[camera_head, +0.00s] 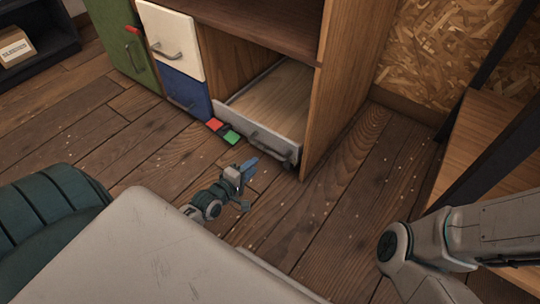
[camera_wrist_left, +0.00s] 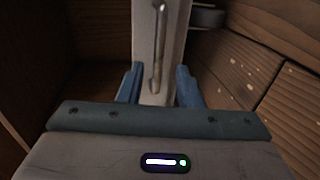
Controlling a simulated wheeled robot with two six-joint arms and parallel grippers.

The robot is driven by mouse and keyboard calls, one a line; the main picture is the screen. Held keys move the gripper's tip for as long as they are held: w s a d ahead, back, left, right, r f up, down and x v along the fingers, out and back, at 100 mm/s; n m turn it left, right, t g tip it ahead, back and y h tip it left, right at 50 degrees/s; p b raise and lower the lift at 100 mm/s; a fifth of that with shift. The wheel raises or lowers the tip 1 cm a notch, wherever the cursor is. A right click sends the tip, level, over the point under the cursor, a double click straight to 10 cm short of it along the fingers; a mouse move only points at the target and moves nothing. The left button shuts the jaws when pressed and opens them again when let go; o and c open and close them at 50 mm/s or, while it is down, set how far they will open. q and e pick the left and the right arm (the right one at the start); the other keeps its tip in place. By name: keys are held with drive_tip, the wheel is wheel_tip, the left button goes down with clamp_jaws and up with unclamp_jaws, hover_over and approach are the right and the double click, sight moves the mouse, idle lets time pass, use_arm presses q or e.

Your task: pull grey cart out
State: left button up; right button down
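The grey cart (camera_head: 285,149) is a low, open-topped box with a wooden floor, in the bottom compartment of the wooden cabinet (camera_head: 340,90). Its grey front faces me and carries a bar handle (camera_head: 268,142). My left gripper (camera_head: 250,166) is low over the floor, just in front of the cart. In the left wrist view its two blue fingers (camera_wrist_left: 159,76) are apart. The grey cart front (camera_wrist_left: 172,60) and handle (camera_wrist_left: 158,45) show between and beyond them; I cannot tell whether they touch. My right arm shows at the right, but its gripper is out of view.
A white drawer (camera_head: 172,40), a blue drawer (camera_head: 183,90) and a green door (camera_head: 120,40) are left of the cart. A red piece (camera_head: 214,124) and a green piece (camera_head: 230,137) lie by the cart's left corner. A wooden bench (camera_head: 485,140) stands right. Floor before the cart is mostly clear.

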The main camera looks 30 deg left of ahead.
sight(270, 151)
use_arm(q)
drive_tip(key=b+x, duration=0.6)
drive_tip(key=x, duration=0.4)
drive_tip(key=shift+w, duration=0.25)
clamp_jaws()
